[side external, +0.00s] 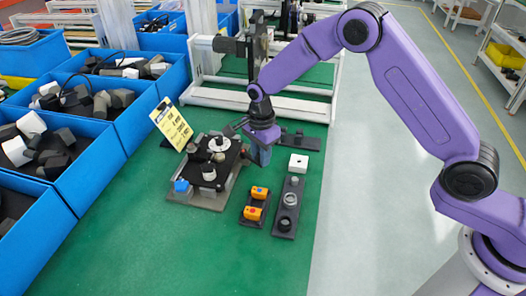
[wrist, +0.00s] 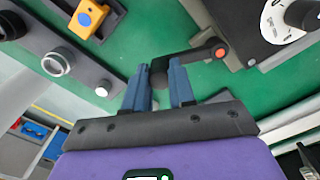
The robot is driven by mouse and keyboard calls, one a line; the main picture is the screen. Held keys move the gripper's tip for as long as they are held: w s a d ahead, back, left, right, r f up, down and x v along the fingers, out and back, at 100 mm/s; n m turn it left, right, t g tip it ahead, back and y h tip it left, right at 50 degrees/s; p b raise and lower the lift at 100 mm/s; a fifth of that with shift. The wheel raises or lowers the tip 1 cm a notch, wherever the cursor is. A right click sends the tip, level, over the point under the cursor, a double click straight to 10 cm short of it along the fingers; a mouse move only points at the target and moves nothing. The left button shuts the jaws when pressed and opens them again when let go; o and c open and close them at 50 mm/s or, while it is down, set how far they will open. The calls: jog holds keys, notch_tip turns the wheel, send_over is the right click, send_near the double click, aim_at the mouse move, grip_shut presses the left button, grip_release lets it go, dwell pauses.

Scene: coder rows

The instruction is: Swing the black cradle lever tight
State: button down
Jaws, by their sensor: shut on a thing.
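The black lever (wrist: 193,57) shows in the wrist view, with a red-orange dot at its pivot end, beside the dark plate with a white dial (wrist: 285,22). Its free end, a dark knob, lies between the blue fingers of my gripper (wrist: 158,74), which is shut on it. In the side view my gripper (side external: 262,155) points down at the right edge of the fixture (side external: 178,196), a dark plate on a grey base. The white dial (side external: 219,143) stands on that plate. The lever cannot be made out clearly in the side view.
Right of the fixture are a dark holder with orange blocks (side external: 257,201), a dark strip with ring fittings (side external: 287,207) and a white block (side external: 298,162). A yellow card (side external: 172,124) stands at left. Blue bins (side external: 103,150) line the left; a pale frame (side external: 255,98) stands behind. The front mat is clear.

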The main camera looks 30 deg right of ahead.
jog(key=shift+a, duration=0.15)
dwell(0.4)
jog(key=c, duration=0.9)
grip_release()
jog(key=shift+c, duration=0.2)
jog(key=shift+r, duration=0.1)
notch_tip(320, 180, up, 17)
jog(key=shift+r, duration=0.15)
jog(key=shift+s, duration=0.1)
jog(key=s+d+n, duration=0.5)
jog(key=s+n, duration=0.4)
jog(key=s, duration=0.3)
jog(key=s+d+f+n, duration=0.1)
jog(key=s+d+n, duration=0.5)
jog(key=s+n, duration=0.4)
jog(key=s+d+n, duration=0.5)
jog(key=s+n, duration=0.4)
jog(key=s, duration=0.5)
jog(key=shift+d+f, duration=0.4)
